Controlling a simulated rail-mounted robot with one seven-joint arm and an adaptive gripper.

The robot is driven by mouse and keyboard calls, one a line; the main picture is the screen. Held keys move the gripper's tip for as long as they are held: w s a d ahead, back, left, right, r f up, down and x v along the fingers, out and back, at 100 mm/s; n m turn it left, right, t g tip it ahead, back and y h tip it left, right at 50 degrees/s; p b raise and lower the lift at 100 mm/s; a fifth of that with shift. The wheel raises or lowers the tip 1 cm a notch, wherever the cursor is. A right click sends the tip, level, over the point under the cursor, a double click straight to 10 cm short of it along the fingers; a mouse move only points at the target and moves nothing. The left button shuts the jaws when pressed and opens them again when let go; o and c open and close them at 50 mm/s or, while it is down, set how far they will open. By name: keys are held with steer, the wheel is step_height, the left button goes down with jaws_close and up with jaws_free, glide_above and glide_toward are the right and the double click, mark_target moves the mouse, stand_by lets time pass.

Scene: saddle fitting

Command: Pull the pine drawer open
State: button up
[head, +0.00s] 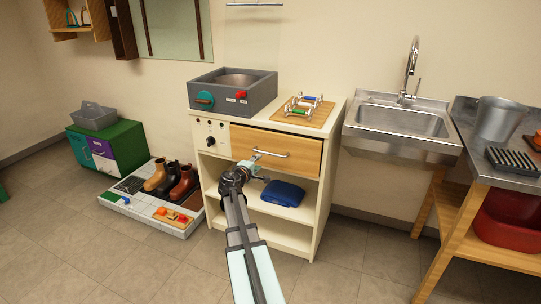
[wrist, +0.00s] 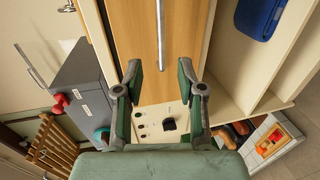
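The pine drawer (head: 300,158) is the wood-fronted drawer in the cream cabinet, and its front looks flush. Its metal bar handle (head: 270,154) runs across the front. My gripper (head: 248,168) is in front of the drawer's left part, close to the handle's left end. In the wrist view my gripper (wrist: 158,75) is open, with nothing between its green-padded fingers. There the drawer front (wrist: 183,45) is turned on its side. The bar handle (wrist: 160,30) ends in line with the gap between the fingertips. I cannot tell how far apart in depth they are.
A grey basin unit (head: 240,105) and a wooden board with a small rack (head: 305,115) stand on the cabinet top. A folded blue cloth (head: 283,193) lies on the shelf below the drawer. Boots on a tray (head: 118,192) are at left. Floor in front (head: 350,265) is clear.

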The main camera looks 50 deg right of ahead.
mark_target(269, 154)
steer(key=x, duration=1.3)
steer(key=shift+d+f, duration=0.15)
steer(key=shift+d, duration=0.15)
jaws_close()
